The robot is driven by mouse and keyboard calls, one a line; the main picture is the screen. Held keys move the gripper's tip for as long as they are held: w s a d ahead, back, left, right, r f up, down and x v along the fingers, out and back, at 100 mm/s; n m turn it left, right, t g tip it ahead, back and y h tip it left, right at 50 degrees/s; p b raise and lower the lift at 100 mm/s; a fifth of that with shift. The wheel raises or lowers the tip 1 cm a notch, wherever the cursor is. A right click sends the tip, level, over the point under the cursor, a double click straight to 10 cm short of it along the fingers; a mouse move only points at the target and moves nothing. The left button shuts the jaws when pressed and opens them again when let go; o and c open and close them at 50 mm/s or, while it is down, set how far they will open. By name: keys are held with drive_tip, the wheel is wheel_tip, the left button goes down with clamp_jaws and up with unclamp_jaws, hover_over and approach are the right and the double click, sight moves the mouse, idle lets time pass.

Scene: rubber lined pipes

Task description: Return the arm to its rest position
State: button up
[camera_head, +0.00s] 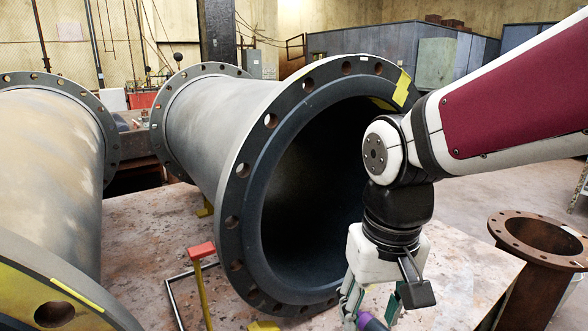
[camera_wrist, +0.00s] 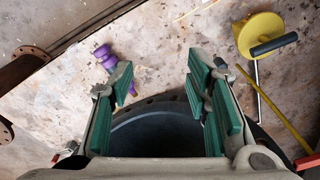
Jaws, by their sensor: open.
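A purple piece (camera_head: 371,322) also shows below my gripper at the bottom edge of the head view, partly cut off.
A second big pipe (camera_head: 50,135) lies at the left. A rusty flanged pipe (camera_head: 541,245) stands at the right. A red-topped yellow tool (camera_head: 202,270) is near the pipe flange. A yellow disc with a black handle (camera_wrist: 260,36) lies on the table. Open floor shows at right.

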drive_tip(key=s+d+r+m, duration=0.1)
drive_tip(key=s+d, duration=0.3)
drive_tip(key=s, duration=0.4)
drive_tip(key=s+d+r+m, duration=0.1)
drive_tip(key=s+d, duration=0.4)
drive_tip(key=s, duration=0.3)
wheel_tip(320, 180, up, 16)
drive_tip(key=t+p, duration=0.3)
drive_tip(key=p, duration=1.1)
drive_tip(key=shift+n+t+p, duration=0.3)
drive_tip(key=shift+p, duration=0.05)
drive_tip(key=shift+a, duration=0.1)
